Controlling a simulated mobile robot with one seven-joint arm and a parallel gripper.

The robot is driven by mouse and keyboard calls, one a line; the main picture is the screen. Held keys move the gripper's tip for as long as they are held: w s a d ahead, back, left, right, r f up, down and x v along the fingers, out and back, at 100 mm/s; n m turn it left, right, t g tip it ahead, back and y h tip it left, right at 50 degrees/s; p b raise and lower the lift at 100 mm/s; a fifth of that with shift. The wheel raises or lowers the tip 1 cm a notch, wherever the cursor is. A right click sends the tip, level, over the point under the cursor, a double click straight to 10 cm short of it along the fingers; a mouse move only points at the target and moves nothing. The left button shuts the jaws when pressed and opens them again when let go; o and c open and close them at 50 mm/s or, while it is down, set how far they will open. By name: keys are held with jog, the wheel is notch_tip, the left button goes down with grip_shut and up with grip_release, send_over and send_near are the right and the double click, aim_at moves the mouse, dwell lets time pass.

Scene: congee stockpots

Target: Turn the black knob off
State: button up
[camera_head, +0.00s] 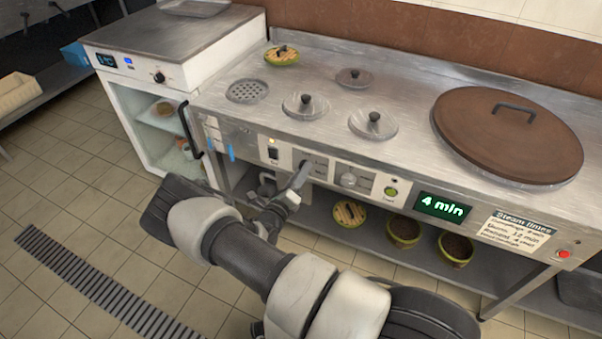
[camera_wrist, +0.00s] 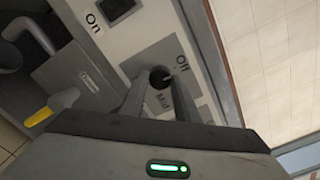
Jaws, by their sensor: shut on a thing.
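The black knob (camera_wrist: 160,77) shows in the wrist view between my fingertips, on a metal panel with the labels "Off" and "Mid" beside it. My gripper (camera_wrist: 159,92) is shut on this knob, with one finger on each side. In the head view my gripper (camera_head: 300,174) reaches the front panel of the steel counter (camera_head: 320,130), left of a silver knob (camera_head: 348,180). There the black knob is mostly hidden by my fingers. The exact pointing of the knob is hard to read.
Below, a shelf holds pots (camera_head: 404,230). A large brown lid (camera_head: 500,130) covers the counter's right side.

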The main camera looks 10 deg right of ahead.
jog(key=shift+n, duration=0.6)
jog(key=o, duration=1)
jog(key=shift+o, duration=0.2)
jog(key=p+v, duration=0.2)
jog(key=v, duration=1.5)
jog(key=shift+s+a+p, duration=0.15)
jog(key=shift+s+p, duration=0.05)
jog(key=shift+p, duration=0.1)
